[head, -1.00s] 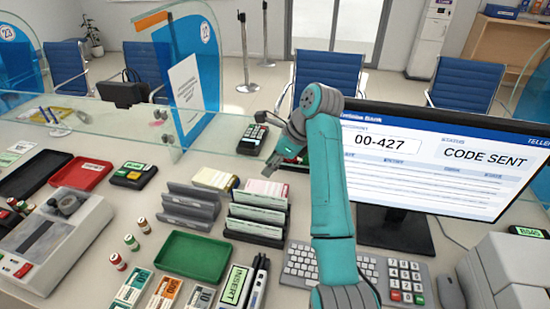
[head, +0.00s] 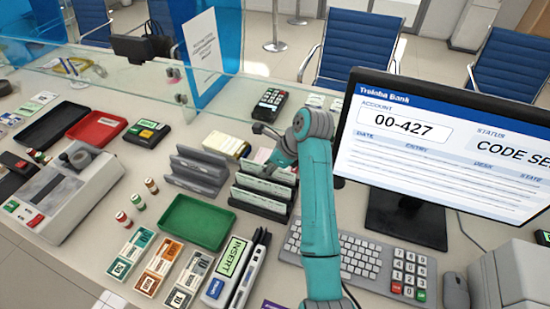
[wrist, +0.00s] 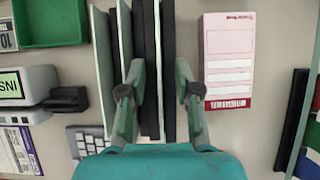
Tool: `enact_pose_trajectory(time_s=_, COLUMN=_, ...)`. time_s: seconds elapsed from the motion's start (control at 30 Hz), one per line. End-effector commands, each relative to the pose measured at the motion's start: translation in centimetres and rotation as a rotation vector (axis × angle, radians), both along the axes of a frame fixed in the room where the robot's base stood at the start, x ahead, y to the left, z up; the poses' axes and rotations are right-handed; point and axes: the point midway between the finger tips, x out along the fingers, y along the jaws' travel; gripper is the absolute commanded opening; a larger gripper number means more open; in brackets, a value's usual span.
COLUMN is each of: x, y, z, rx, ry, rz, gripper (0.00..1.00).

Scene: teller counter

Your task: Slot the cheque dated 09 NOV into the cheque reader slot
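The cheque rack (head: 262,207) is dark and stepped, with several pale green cheques (head: 266,185) standing upright in it. The dates on them are too small to read. The cheque reader (head: 222,285) stands left of the keyboard, with a green screen reading INSERT (head: 232,257); a dark slot seems to run along its right side. In the wrist view my gripper (wrist: 158,75) is open above the rack. Its fingers lie either side of dark dividers and a cheque edge (wrist: 157,45). I cannot tell whether they touch anything.
A pad of red-printed slips (wrist: 228,60) lies beside the rack. A green tray (head: 195,222), a grey file holder (head: 197,170) and banknote stacks (head: 160,266) are to the left. The monitor (head: 450,140) and keyboard (head: 330,248) are to the right. A glass screen (head: 215,95) stands behind.

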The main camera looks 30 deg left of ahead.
Motion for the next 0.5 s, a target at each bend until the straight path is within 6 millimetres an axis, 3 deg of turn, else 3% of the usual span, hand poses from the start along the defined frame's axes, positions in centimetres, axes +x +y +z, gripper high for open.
enact_pose_trajectory(time_s=0.3, x=-0.19, y=0.12, z=-0.20, rx=0.000, ry=-0.001, rz=0.000, gripper=0.32)
enact_pose_trajectory(time_s=0.43, x=-0.18, y=0.12, z=-0.20, rx=0.000, ry=0.000, rz=0.000, gripper=0.02)
enact_pose_trajectory(time_s=0.5, x=-0.18, y=0.11, z=-0.19, rx=0.000, ry=0.000, rz=0.000, gripper=0.00)
